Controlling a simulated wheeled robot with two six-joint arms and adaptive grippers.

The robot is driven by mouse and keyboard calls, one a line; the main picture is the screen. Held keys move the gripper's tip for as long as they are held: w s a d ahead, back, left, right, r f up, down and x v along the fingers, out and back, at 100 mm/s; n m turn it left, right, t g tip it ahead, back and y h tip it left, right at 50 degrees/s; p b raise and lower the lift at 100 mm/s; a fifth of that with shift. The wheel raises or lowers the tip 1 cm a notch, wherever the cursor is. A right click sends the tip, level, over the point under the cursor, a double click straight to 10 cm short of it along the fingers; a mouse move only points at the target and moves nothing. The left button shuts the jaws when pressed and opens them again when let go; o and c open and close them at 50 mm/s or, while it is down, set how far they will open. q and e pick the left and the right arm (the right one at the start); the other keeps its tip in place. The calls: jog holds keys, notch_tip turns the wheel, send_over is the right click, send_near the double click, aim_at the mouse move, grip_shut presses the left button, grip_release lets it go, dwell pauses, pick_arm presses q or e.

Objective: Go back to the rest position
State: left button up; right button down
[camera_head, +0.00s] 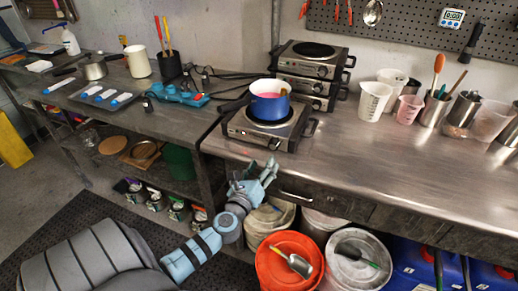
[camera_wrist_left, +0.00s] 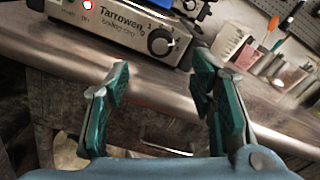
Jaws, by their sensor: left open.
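My left gripper (camera_head: 253,180) is open and empty in front of the metal counter's front edge, below the front hot plate (camera_head: 268,128). In the left wrist view its two fingers (camera_wrist_left: 160,95) stand apart with nothing between them. The hot plate with its knob also shows in the wrist view (camera_wrist_left: 125,28), beyond the fingers. A blue pot (camera_head: 270,108) with pink contents stands on that hot plate. My right gripper is not in view.
The metal counter (camera_head: 400,175) has bare room right of the hot plate. Cups (camera_head: 373,100) and tool holders stand behind. An orange bucket (camera_head: 288,265) and a grey bucket (camera_head: 357,262) stand below the counter's edge, near my left arm. A drawer handle (camera_head: 297,197) is close to the gripper.

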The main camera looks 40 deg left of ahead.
pick_arm(q)
jog(key=shift+v, duration=1.85)
